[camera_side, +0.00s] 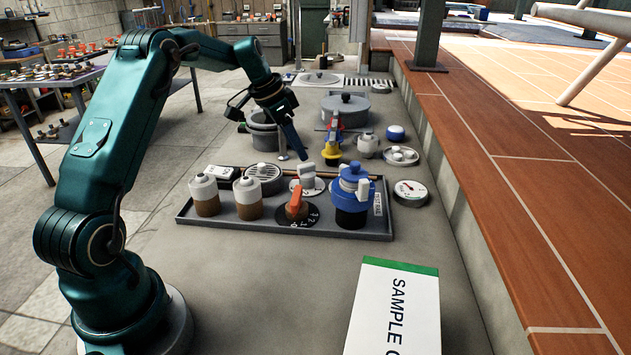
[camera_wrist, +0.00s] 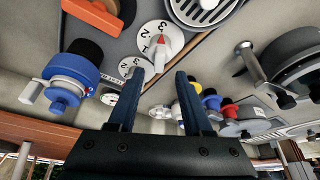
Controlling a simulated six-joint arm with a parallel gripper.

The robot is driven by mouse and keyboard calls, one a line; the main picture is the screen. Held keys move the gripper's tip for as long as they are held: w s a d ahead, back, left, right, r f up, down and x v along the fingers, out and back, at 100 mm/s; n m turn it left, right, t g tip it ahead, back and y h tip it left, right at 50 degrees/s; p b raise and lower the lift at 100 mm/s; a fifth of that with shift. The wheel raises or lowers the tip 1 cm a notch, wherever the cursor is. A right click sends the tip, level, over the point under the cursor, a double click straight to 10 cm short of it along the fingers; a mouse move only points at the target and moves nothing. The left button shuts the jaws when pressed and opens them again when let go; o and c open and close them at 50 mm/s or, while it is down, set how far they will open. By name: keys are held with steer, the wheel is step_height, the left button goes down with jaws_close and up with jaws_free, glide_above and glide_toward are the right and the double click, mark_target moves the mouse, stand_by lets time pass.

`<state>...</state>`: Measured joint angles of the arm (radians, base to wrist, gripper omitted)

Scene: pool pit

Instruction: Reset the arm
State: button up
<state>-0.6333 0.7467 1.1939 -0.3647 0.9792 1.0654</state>
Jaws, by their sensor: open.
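My arm (camera_side: 95,150) rises from its base at the left and bends over toward the middle. My gripper (camera_side: 294,148) points downward, above and behind the grey tray (camera_side: 285,231). In the wrist view my gripper (camera_wrist: 154,73) shows two dark blue fingers spread apart with nothing held between them. Beyond the fingers is a white valve with a numbered dial (camera_wrist: 156,40); the fingers look clear of it.
The tray holds two brown bottles (camera_side: 205,195), an orange-handled valve (camera_side: 296,205) and a blue-topped unit (camera_side: 352,190). A gauge (camera_side: 410,192) stands right of it. A white sample box (camera_side: 395,310) is in front. Pots and a yellow-red-blue valve (camera_side: 332,145) are behind. Floor left of the tray is open.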

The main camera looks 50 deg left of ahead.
steer(key=shift+r, duration=0.25)
steer(key=shift+w+d+r, duration=0.1)
steer(key=shift+d+r, duration=0.1)
steer(key=shift+d, duration=0.05)
steer(key=s+d+r+m+t, duration=0.2)
steer(key=s+d+r+m, duration=0.1)
steer(key=d+r, duration=0.8)
steer(key=s+d+r, duration=0.3)
steer(key=s+d, duration=0.5)
steer(key=s, duration=0.1)
steer(key=s+d+f+n+y, duration=0.1)
steer(key=s+f+n, duration=0.5)
steer(key=s, duration=0.6)
step_height(320, 180, down, 2)
steer(key=shift+f+g, duration=0.25)
steer(key=shift+g, duration=0.05)
